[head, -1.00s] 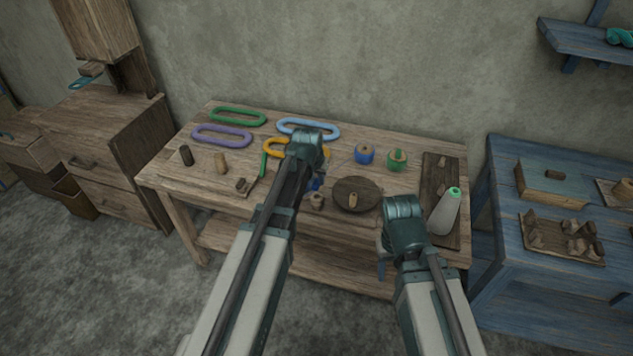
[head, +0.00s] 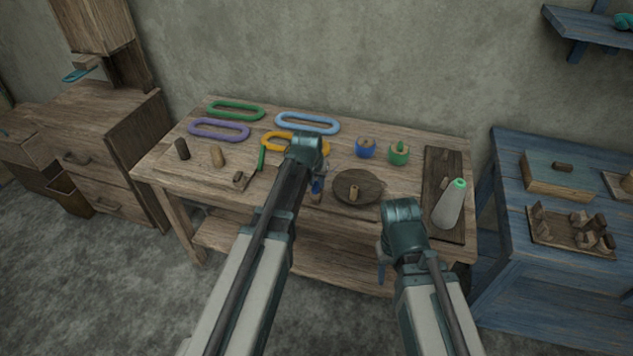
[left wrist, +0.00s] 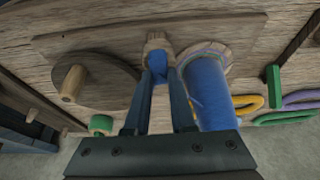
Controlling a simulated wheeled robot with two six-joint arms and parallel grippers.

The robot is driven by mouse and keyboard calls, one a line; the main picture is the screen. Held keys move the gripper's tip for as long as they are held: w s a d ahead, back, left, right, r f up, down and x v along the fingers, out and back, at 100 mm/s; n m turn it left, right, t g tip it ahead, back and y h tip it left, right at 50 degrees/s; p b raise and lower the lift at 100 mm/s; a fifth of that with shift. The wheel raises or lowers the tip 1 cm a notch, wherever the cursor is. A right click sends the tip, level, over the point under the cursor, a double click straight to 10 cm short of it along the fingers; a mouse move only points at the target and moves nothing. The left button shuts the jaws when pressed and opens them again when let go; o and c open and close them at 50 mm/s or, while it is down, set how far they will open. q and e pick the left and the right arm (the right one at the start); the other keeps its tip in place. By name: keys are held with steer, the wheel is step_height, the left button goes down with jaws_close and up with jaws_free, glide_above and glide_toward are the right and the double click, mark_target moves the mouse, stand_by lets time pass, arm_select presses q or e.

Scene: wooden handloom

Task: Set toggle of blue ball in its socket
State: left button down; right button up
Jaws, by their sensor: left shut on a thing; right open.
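My left gripper (head: 317,182) is shut on a small blue toggle (left wrist: 187,58) near the front edge of the wooden table. In the left wrist view the toggle is between the fingertips at a small light wooden piece (left wrist: 157,41), perhaps the socket. I cannot tell whether it is seated in it. A larger blue cylinder (left wrist: 210,95) stands close beside the fingers. The blue ball (head: 365,149), with a wooden top, sits on the table towards the back. My right gripper (head: 382,268) is open and empty in front of the table.
A dark round plate with a peg (head: 371,181) lies right of my left gripper. A pale green-tipped cone (head: 450,205) stands on a dark board at the right. Several coloured rings and small pegs lie at the left and back.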

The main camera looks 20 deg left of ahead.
arm_select(q)
steer(key=c, duration=0.7)
jaws_free()
steer(key=p+v, duration=1.3)
steer(key=shift+s+r, duration=0.15)
steer(key=shift+r, duration=0.25)
steer(key=s+d+m+g, duration=0.1)
steer(key=s+d, duration=0.3)
steer(key=s, duration=0.2)
steer(key=s+d+f+m+g+y, duration=0.1)
steer(key=s+d+g, duration=0.1)
steer(key=s+d, duration=0.3)
steer(key=s+d+m+g, duration=0.1)
steer(key=s+d, duration=0.3)
steer(key=s, duration=0.4)
steer(key=shift+s+d+f+g, duration=0.15)
steer(key=shift+s+f+g, duration=0.05)
steer(key=shift+f+g, duration=0.1)
